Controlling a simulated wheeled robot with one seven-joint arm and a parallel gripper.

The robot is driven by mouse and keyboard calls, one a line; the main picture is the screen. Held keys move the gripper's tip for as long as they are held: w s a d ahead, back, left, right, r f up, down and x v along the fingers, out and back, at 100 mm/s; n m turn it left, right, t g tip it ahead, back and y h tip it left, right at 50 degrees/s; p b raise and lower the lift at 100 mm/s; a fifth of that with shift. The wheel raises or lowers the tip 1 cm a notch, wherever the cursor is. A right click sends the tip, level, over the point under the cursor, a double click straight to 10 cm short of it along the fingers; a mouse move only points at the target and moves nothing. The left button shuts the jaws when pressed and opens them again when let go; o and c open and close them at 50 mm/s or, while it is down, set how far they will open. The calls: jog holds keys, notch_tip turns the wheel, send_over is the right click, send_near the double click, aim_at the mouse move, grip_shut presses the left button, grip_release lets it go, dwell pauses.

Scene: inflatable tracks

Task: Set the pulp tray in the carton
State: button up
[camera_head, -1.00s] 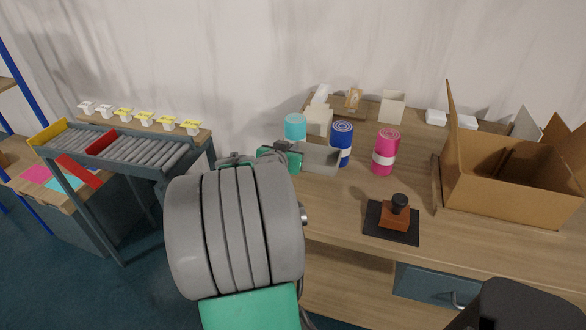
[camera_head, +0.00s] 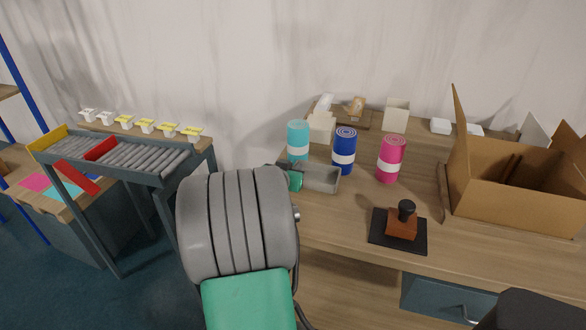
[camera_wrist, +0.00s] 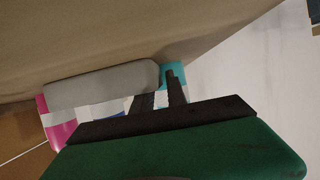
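The pulp tray is a grey, shallow, open-topped tray (camera_head: 322,179) in front of the cyan and blue rolls in the head view. It also shows as a rounded grey shape in the wrist view (camera_wrist: 100,86). My gripper (camera_head: 290,176), partly hidden behind my arm, is at the tray's left end. In the wrist view its two dark fingers (camera_wrist: 163,92) are close together at that end and appear shut on its wall. Whether the tray clears the table is hard to tell. The carton (camera_head: 515,196) is an open brown box with raised flaps at the right.
Cyan (camera_head: 298,139), blue (camera_head: 345,150) and pink (camera_head: 392,158) rolls stand behind and right of the tray. A stamp on a black pad (camera_head: 400,228) lies between tray and carton. Small boxes line the back. A roller conveyor (camera_head: 128,158) stands left. Bare tabletop (camera_head: 350,212) lies in front.

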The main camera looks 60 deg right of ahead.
jog(key=shift+o, duration=0.7)
jog(key=shift+r, duration=0.1)
